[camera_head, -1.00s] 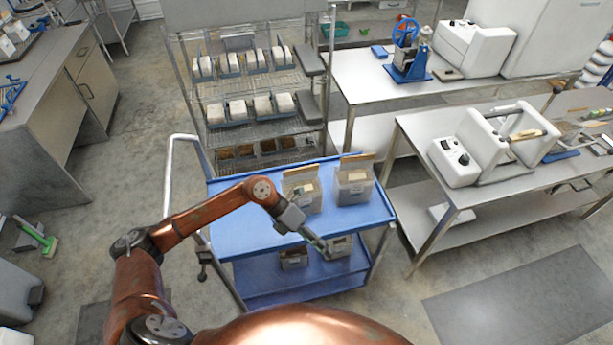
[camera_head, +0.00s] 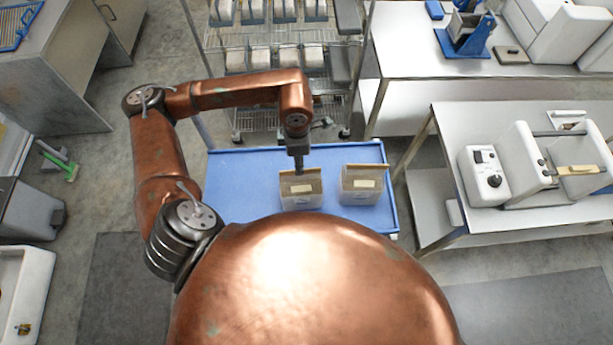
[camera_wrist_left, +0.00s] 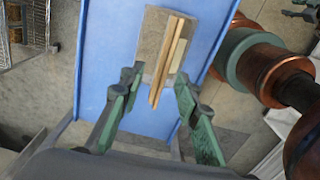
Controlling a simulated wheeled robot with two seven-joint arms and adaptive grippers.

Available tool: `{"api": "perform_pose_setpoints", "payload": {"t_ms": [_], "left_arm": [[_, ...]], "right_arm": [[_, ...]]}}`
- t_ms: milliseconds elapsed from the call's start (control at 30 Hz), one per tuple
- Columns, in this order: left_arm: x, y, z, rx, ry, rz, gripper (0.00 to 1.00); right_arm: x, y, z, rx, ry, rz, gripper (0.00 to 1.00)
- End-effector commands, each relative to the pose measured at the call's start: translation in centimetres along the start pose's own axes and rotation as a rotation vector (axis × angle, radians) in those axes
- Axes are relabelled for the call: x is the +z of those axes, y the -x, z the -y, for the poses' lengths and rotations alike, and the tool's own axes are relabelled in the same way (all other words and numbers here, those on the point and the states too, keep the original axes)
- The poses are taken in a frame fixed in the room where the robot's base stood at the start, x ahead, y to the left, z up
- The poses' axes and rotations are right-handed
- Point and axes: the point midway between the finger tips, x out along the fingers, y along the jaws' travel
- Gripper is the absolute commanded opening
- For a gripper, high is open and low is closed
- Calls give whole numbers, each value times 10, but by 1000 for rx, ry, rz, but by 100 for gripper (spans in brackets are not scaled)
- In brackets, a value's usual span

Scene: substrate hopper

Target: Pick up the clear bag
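Two clear bags with folded brown tops and pale labels stand upright on the blue cart (camera_head: 235,180). The left clear bag (camera_head: 300,200) is directly under my left gripper (camera_head: 298,168), and the right clear bag (camera_head: 361,195) stands a little apart from it. In the left wrist view, one clear bag (camera_wrist_left: 152,35) lies ahead of my left gripper (camera_wrist_left: 156,80), its brown top edge running between the spread green fingers. The fingers are open and seem clear of the bag; the exact height gap is hard to tell. My right gripper is not seen.
A wire shelf (camera_head: 262,52) with several white bags stands behind the cart. A steel table (camera_head: 455,125) with a white sealing machine (camera_head: 520,165) is at the right. The left part of the cart top is bare.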

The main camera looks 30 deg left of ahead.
Motion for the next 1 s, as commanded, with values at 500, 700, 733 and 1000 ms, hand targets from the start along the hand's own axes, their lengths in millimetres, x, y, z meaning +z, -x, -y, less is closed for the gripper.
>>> {"api": "perform_pose_setpoints", "payload": {"t_ms": [500,700,733,1000], "left_arm": [[5,-57,3,-7,0,-1,30],[4,-76,2,-4,0,1,30],[4,-77,2,-4,0,1,30],[5,-77,2,-4,0,1,24]], "right_arm": [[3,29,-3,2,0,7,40],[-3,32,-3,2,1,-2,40],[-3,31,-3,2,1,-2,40],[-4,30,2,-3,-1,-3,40]]}}
